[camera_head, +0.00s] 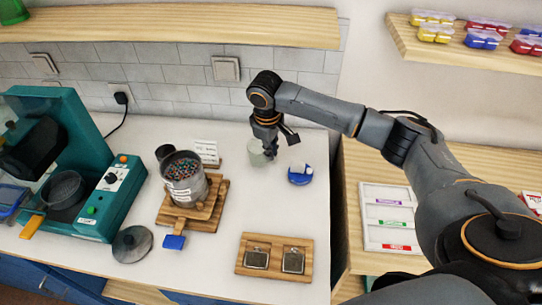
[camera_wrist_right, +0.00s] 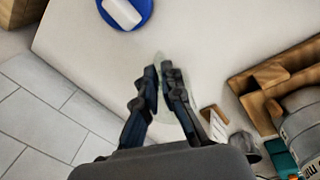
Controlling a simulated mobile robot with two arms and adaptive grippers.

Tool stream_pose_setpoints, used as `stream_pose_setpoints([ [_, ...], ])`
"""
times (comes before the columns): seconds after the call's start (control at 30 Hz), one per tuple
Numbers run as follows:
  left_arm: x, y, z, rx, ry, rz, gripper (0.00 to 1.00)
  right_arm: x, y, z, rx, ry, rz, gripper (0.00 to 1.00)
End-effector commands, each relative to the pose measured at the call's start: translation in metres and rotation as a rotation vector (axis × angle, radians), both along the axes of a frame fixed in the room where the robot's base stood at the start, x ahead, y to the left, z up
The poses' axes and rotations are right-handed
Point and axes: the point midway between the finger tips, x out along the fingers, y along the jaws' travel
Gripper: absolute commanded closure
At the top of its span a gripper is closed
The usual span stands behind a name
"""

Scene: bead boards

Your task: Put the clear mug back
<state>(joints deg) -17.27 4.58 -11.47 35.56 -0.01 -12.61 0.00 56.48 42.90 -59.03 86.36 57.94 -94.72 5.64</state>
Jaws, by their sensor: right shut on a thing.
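The clear mug (camera_head: 257,153) is a pale, see-through greenish cup at the back of the white counter, right of the pot. My right gripper (camera_head: 269,148) points down at it and is shut on it. In the right wrist view the fingers (camera_wrist_right: 161,72) are close together, with the faint mug (camera_wrist_right: 178,58) around their tips. Whether the mug touches the counter I cannot tell. My left gripper is not in view.
A pot of beads (camera_head: 185,180) stands on wooden boards to the left, with a small white card (camera_head: 206,151) behind. A blue dish with a white item (camera_head: 301,175) is close right of the mug. A wooden board with two metal squares (camera_head: 274,257) lies in front.

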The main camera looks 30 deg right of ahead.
Motion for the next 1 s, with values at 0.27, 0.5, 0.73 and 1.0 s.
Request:
stream_pose_setpoints([
  [0.27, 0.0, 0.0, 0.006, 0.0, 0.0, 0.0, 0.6, 0.003, -0.002, -0.033, -0.001, 0.001, 0.001, 1.0],
  [0.5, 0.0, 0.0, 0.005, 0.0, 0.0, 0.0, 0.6, 0.004, -0.001, -0.035, -0.001, 0.0, 0.001, 1.0],
  [0.73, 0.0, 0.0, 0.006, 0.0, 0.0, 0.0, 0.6, 0.003, -0.002, -0.038, -0.001, 0.0, 0.001, 0.77],
  [1.0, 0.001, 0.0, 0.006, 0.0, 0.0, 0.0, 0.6, 0.003, -0.002, -0.038, -0.001, 0.0, 0.001, 0.7],
])
